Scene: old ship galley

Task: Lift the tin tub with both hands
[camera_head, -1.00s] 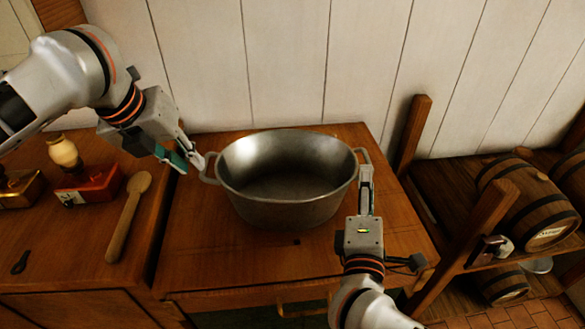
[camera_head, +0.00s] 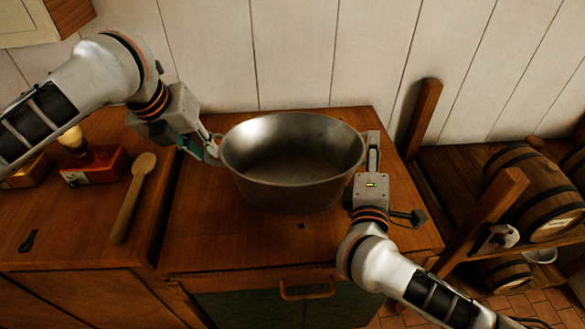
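The tin tub (camera_head: 290,192) is a grey metal oval basin with a handle at each end. It stands upright and looks empty on the wooden cabinet top (camera_head: 225,240). My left gripper (camera_head: 212,149) is at the tub's left handle, its fingers overlapping it and hiding most of it. My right gripper (camera_head: 373,152) is at the tub's right end, fingers pointing away from me and covering the right handle. Both grippers' fingers are seen too nearly edge-on to tell how far they are closed. The tub shows no visible gap above the cabinet top.
A wooden spoon (camera_head: 134,197) and a red box (camera_head: 92,167) lie on the counter at left. A wooden rack with barrels (camera_head: 536,192) stands at right, its post (camera_head: 485,215) near my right arm. A plank wall (camera_head: 300,55) is behind the tub.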

